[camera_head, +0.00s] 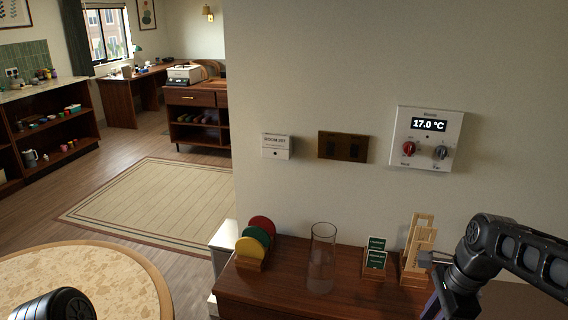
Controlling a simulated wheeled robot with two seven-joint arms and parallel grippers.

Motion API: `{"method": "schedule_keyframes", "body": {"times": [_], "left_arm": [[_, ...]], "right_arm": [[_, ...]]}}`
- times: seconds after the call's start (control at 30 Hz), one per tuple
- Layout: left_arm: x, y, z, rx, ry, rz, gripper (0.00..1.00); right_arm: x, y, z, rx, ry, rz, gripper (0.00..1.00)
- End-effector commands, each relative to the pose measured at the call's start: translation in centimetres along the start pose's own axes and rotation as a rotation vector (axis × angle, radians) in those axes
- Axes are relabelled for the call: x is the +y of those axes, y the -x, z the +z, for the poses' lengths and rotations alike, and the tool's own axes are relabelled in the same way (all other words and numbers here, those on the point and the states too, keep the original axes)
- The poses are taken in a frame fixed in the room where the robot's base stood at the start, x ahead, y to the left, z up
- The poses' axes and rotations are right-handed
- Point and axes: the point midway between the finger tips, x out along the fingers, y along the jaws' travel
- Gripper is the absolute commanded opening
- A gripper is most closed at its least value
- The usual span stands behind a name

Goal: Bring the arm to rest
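My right arm comes in from the right edge and bends down in front of the wooden cabinet. The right gripper (430,260) is at its lower end, close to the light wooden stand (417,243). I cannot tell whether it touches the stand or whether its fingers are open or shut. Only a dark rounded link of my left arm shows at the bottom left, by the round table (152,282). The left gripper is not in view.
A clear glass cylinder (322,258), a rack of coloured discs (249,264) and a holder with dark green cards (375,258) stand on the cabinet (275,290). A thermostat panel (427,137) reading 17.0 °C is on the wall. A rug (150,195) lies on open floor.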

Motion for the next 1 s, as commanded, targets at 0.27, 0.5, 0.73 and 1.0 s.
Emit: {"method": "schedule_keyframes", "body": {"times": [0.27, 0.5, 0.73, 1.0], "left_arm": [[0.0, 0.0, 0.1, -0.002, 0.0, 0.0, 0.36], [0.0, 0.0, 0.1, -0.001, 0.0, 0.0, 0.36], [0.0, 0.0, 0.1, -0.001, 0.0, 0.0, 0.36], [0.0, 0.0, 0.1, -0.002, 0.0, 0.0, 0.36]], "right_arm": [[-3.7, -1.1, 1.1, 0.004, 0.294, -0.172, 0.27], [-6.3, -7.8, 5.3, 0.044, 0.743, -0.314, 0.27], [-0.7, -22.8, 12.1, 0.072, 1.327, -0.357, 0.27], [15.5, -33.7, 16.6, -0.097, 1.578, -0.224, 0.27]]}}
